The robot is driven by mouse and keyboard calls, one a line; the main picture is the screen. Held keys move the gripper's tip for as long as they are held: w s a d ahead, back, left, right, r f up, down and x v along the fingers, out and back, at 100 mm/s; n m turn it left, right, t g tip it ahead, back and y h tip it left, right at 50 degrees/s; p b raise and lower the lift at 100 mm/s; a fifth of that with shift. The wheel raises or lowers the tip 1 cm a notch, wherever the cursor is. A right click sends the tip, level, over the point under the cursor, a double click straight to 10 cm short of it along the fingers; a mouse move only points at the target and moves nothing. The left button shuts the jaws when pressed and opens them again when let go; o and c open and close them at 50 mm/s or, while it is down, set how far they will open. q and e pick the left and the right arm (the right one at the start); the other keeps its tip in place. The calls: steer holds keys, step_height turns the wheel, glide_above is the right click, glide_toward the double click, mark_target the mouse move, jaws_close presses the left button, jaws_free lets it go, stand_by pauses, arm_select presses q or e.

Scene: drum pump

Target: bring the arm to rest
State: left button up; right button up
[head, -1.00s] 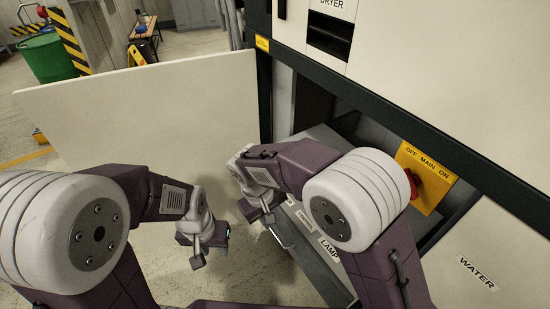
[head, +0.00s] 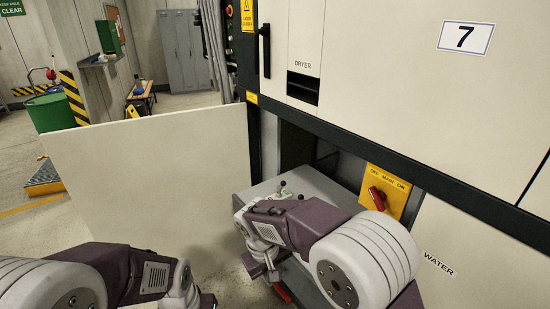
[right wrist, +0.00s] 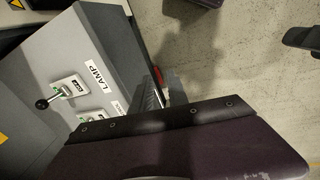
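My right arm reaches in from the right in the head view, and its gripper (head: 264,268) points down beside a grey switch box. The fingers are small and partly hidden there, so I cannot tell whether they are open or shut. No held object shows. In the right wrist view the grey box (right wrist: 100,45) has a LAMP label and a switch with a black ball knob (right wrist: 42,104), apart from my arm. My left arm is at the bottom left of the head view. Its wrist shows, but its fingers are cut off by the bottom edge.
A cream cabinet with a DRYER slot (head: 303,88) stands above the box. A red main switch (head: 377,198) sits on a yellow plate right of it. A large cream panel (head: 150,175) stands behind my arms. A red piece (head: 282,293) shows low near the box.

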steer(key=d+m, duration=0.1)
steer(key=d, duration=0.4)
steer(key=s+d+m, duration=0.1)
steer(key=d+m, duration=0.1)
steer(key=d, duration=0.3)
steer(key=s+d+r+m, duration=0.1)
steer(key=d, duration=0.4)
steer(key=shift+s+m+g, duration=0.2)
steer(key=shift+m+g, duration=0.2)
arm_select(q)
steer(key=shift+w, duration=0.35)
arm_select(e)
steer(key=s+d+f+m+y, duration=0.1)
steer(key=s+d+f, duration=0.2)
steer(key=s, duration=0.5)
steer(key=shift+d+f+y, duration=0.15)
steer(key=shift+f+y, duration=0.25)
steer(key=shift+f, duration=0.45)
steer(key=shift+s, duration=0.1)
